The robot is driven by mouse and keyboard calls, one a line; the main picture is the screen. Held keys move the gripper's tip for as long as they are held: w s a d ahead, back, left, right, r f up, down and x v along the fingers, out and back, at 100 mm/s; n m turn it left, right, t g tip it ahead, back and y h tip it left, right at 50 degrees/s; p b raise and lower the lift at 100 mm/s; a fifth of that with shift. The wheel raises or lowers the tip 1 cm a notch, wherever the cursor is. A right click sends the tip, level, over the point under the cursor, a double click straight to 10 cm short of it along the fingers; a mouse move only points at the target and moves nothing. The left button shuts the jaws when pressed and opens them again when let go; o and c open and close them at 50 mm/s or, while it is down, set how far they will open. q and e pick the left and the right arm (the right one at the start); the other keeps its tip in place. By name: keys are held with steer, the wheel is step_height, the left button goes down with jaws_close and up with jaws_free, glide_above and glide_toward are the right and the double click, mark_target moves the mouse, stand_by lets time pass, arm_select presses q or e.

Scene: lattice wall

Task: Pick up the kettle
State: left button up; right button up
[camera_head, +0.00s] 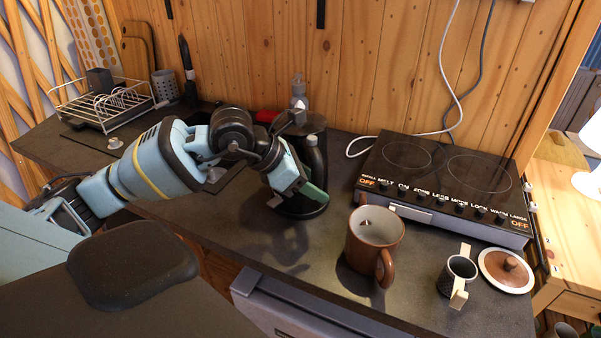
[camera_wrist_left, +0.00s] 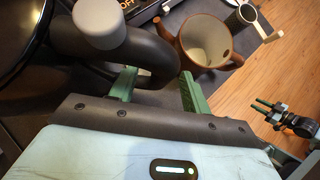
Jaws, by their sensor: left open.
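The dark kettle (camera_head: 316,160) stands on the counter at the middle of the head view, partly hidden by my left arm. In the left wrist view its thick black curved handle (camera_wrist_left: 150,45) passes between the green fingers of my left gripper (camera_wrist_left: 157,86), beside a grey knob (camera_wrist_left: 97,24). My left gripper is open around the handle, with visible gaps at the fingers. It also shows in the head view (camera_head: 308,188), low at the kettle's side. My right gripper (camera_wrist_left: 270,107) shows small at the right of the left wrist view; its opening is unclear.
A brown mug (camera_head: 375,240), a small cup (camera_head: 457,274) and a brown-knobbed lid (camera_head: 506,270) stand to the right. The black cooktop (camera_head: 440,180) is behind them. A dish rack (camera_head: 103,103) stands at the far left. Counter in front of the kettle is clear.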

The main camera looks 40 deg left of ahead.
arm_select(q)
jaws_close()
steer(key=shift+a+r, duration=0.1)
stand_by(1.2)
